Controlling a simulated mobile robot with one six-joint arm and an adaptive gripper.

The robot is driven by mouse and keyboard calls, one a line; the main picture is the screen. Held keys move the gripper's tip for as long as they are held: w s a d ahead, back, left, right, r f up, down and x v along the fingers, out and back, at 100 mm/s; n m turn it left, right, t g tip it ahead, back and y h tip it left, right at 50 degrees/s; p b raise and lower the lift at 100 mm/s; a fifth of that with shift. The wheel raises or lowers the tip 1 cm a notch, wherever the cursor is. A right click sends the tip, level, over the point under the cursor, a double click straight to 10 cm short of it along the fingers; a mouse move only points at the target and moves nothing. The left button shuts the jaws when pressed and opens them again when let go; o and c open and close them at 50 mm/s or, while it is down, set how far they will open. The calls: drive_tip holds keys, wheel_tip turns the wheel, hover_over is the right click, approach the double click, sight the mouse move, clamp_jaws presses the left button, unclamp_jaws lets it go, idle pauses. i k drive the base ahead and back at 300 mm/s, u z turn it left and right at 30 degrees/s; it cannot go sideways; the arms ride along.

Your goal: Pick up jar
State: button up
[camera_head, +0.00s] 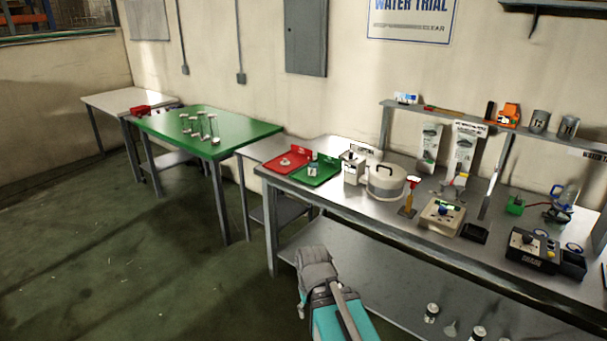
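A small jar-like container (313,169) with a dark top and pale label stands on the green tray (326,178), at the left end of the steel bench. It is too small in the picture to be sure that it is the jar. The end of my arm with my gripper (316,262) is at the bottom centre, in front of the bench and apart from the container. Its fingers cannot be made out, and nothing is seen held.
A red tray (287,162) lies left of the green one. A white box (353,168) and a lidded round metal pot (386,182) stand to their right. Glassware (207,128) stands on the green table (240,130). Cans (432,312) sit on the lower shelf. The left floor is clear.

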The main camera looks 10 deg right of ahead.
sight(313, 161)
drive_tip(key=u, duration=0.45)
drive_tip(key=k, duration=0.55)
drive_tip(key=u, duration=0.85)
drive_tip(key=k, duration=0.55)
drive_tip(key=u, duration=0.25)
drive_tip(key=i, duration=2.15)
drive_tip(key=z, duration=0.4)
drive_tip(key=i, duration=0.8)
drive_tip(key=z, duration=0.55)
drive_tip(key=i, duration=0.75)
drive_tip(key=z, duration=0.45)
